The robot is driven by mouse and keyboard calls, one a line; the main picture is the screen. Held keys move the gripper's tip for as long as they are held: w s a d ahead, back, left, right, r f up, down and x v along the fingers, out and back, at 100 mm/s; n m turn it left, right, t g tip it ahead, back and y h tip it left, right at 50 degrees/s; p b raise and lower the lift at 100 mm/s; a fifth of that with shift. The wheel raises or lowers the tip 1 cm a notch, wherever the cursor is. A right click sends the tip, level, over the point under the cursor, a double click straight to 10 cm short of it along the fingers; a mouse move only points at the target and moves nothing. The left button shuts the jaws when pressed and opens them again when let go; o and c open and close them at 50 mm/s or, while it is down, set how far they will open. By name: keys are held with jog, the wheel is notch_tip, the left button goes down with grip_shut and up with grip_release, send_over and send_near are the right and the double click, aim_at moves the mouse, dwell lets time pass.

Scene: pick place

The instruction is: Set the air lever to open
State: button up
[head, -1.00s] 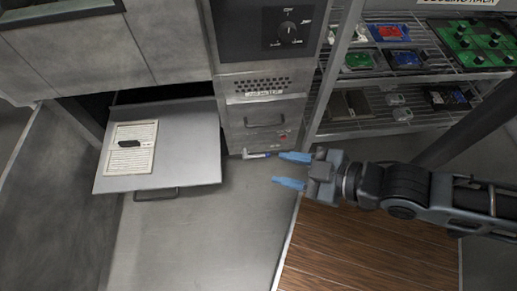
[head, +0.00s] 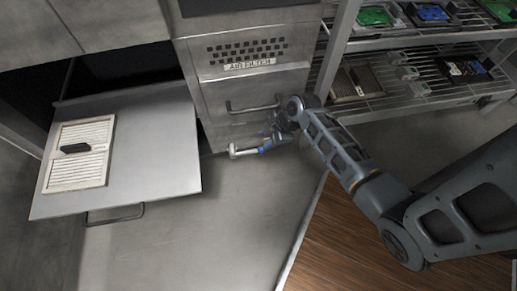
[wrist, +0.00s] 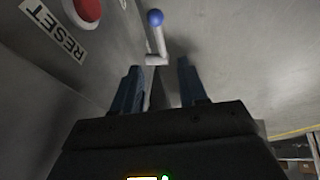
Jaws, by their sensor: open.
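The air lever (wrist: 156,40) is a thin grey rod with a blue ball at its end, on the grey cabinet. In the wrist view it stands just beyond my fingertips, with its elbow near the gap between them. In the head view the lever (head: 243,152) sticks out low on the cabinet front, below the drawer handle. My gripper (wrist: 157,72) has two blue fingers, open and apart, with nothing gripped.
A red RESET button (wrist: 88,9) is left of the lever. The AIR FILTER panel (head: 249,64) and a bar handle (head: 253,107) are above it. An open drawer (head: 180,150) holding a filter (head: 80,172) juts out at left. A wire rack (head: 400,105) stands at right.

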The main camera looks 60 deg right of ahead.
aim_at(251, 151)
jog(key=b+x, duration=0.5)
jog(key=x, duration=0.7)
jog(key=shift+w, duration=0.15)
grip_shut()
dwell(0.3)
